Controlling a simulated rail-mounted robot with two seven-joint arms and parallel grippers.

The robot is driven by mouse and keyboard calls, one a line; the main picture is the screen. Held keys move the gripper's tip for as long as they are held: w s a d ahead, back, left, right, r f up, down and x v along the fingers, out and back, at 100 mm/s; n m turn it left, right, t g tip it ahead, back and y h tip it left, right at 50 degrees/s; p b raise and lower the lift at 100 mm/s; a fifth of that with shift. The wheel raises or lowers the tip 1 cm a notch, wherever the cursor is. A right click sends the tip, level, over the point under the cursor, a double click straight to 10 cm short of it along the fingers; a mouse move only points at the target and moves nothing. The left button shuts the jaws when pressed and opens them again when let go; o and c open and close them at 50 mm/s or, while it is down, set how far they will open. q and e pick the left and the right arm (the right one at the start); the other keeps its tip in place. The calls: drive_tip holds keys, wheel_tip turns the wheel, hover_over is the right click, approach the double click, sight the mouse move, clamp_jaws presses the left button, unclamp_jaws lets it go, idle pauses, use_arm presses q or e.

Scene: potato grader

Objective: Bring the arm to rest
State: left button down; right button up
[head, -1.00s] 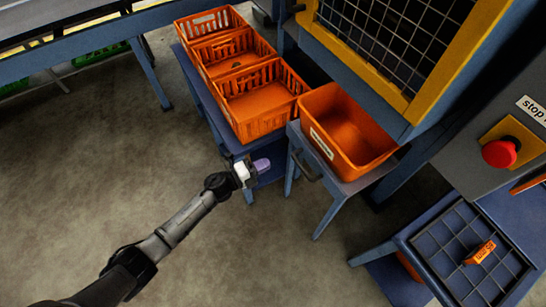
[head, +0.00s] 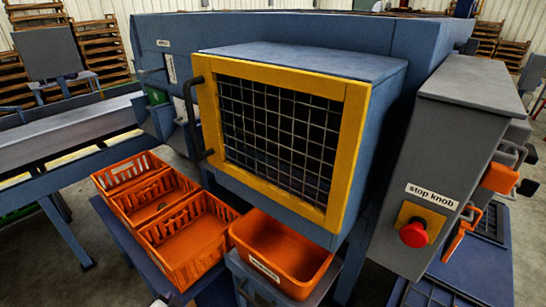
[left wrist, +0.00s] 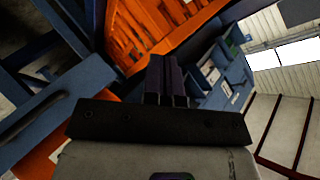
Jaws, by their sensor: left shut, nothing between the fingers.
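My left gripper (left wrist: 167,80) shows in the left wrist view. Its two dark fingers are together, with nothing between them. Orange crate walls and blue framework lie beyond the fingers; I cannot tell the distance. In the head view at most a small tip of this gripper shows at the bottom edge, below the orange crates (head: 185,265). My left arm is otherwise outside that view. My right gripper is not in view.
An orange bin (head: 285,258) stands right of the crates, under a yellow-framed mesh guard (head: 350,150) with a dark handle. A red stop knob (head: 413,235) is on the grey box at right. A conveyor (head: 65,140) runs at left.

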use_arm(q)
drive_tip(key=s+d+r+n+g+h+p, duration=0.1)
drive_tip(key=s+d+r+g+p, duration=0.15)
drive_tip(key=s, duration=0.55)
drive_tip(key=s+d+r+n+g+h+p, duration=0.1)
drive_tip(key=s+d+r+n+h, duration=0.1)
drive_tip(key=s+r, duration=0.35)
drive_tip(key=s+d+r+n+g+h+p, duration=0.1)
drive_tip(key=s+d+g+p, duration=0.15)
drive_tip(key=s, duration=0.75)
drive_tip(key=s+f+n+g+p, duration=0.1)
drive_tip(key=s+f+g+p, duration=0.15)
drive_tip(key=s, duration=0.85)
wheel_tip(320, 180, up, 38)
drive_tip(key=p, duration=3.8)
drive_tip(key=shift+s+d+f, duration=0.2)
drive_tip(key=shift+d, duration=0.25)
